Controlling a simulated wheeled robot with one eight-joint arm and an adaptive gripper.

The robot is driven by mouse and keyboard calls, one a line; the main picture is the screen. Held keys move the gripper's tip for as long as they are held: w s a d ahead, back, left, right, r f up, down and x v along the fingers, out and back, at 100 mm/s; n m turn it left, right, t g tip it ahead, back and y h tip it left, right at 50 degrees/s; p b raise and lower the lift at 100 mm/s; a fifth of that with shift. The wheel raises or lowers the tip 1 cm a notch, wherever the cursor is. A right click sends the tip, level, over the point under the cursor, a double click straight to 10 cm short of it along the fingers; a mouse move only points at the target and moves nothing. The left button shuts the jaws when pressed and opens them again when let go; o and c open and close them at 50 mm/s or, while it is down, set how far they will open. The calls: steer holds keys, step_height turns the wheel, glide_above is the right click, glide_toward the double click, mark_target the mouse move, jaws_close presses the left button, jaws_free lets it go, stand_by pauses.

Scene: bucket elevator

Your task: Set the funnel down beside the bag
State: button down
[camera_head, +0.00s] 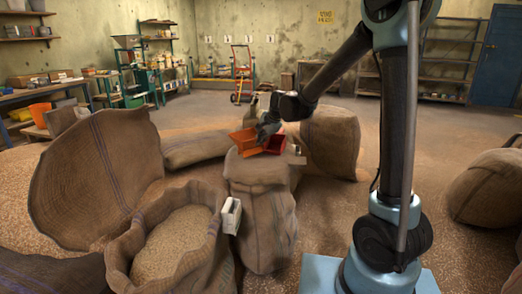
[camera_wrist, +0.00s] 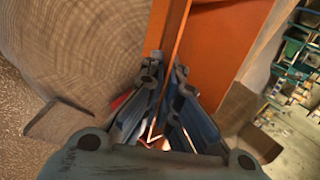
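The orange-red funnel (camera_head: 246,139) is at the top of a standing burlap bag (camera_head: 262,205) in the middle of the head view. Its orange wall also shows large in the wrist view (camera_wrist: 215,45). My gripper (camera_head: 266,130) is at the funnel, coming from the upper right. In the wrist view the fingertips (camera_wrist: 167,68) lie on either side of a thin orange edge, shut on it. Whether the funnel rests on the bag top or hangs just above it, I cannot tell. The funnel's lower part is hidden.
An open sack of grain (camera_head: 172,245) stands at the front left, with a white object (camera_head: 231,216) at its rim. Another full sack (camera_head: 333,140) stands behind right, and one lies at the far right (camera_head: 490,187). Grain-strewn floor (camera_head: 335,215) shows clear right of the middle bag.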

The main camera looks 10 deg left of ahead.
steer(key=shift+f, duration=2.05)
steer(key=c, duration=1.8)
jaws_free()
steer(key=shift+v, duration=6)
steer(key=s+d+n+h, duration=0.2)
steer(key=s+d, duration=0.3)
steer(key=d, duration=0.9)
steer(key=s+d+f+n+g+h, duration=0.1)
steer(key=s+d+f+n, duration=0.2)
steer(key=s+d, duration=0.9)
steer(key=s+d+f+n+g+h, duration=0.1)
steer(key=s+d+f+n+h, duration=0.1)
steer(key=s+d+f, duration=0.5)
steer(key=s+d+n, duration=0.1)
steer(key=s+d, duration=0.4)
steer(key=shift+s+f, duration=0.4)
